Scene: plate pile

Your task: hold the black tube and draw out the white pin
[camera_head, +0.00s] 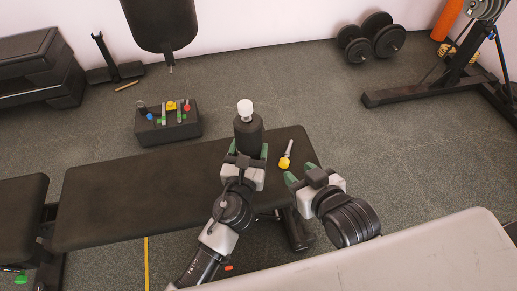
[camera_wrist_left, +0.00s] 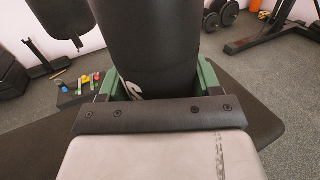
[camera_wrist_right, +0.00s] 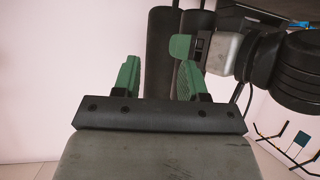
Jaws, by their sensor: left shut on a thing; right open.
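The black tube (camera_head: 248,135) stands upright above the bench, with the white pin (camera_head: 245,108) showing as a pale knob at its top. My left gripper (camera_head: 248,152) is shut on the tube, one green finger on each side. In the left wrist view the tube (camera_wrist_left: 150,45) fills the space between the fingers; its top and the pin are out of that frame. My right gripper (camera_head: 301,173) is open and empty, to the right of the tube and lower in the head view, apart from the pin. Its spread green fingers show in the right wrist view (camera_wrist_right: 158,80).
A black bench (camera_head: 130,200) lies under the grippers. A small yellow-handled item (camera_head: 286,154) is near its right end. A dark block (camera_head: 168,128) with several colored pieces stands behind. A grey padded surface (camera_head: 400,262) is in front at right. A black bag (camera_head: 160,22) hangs behind.

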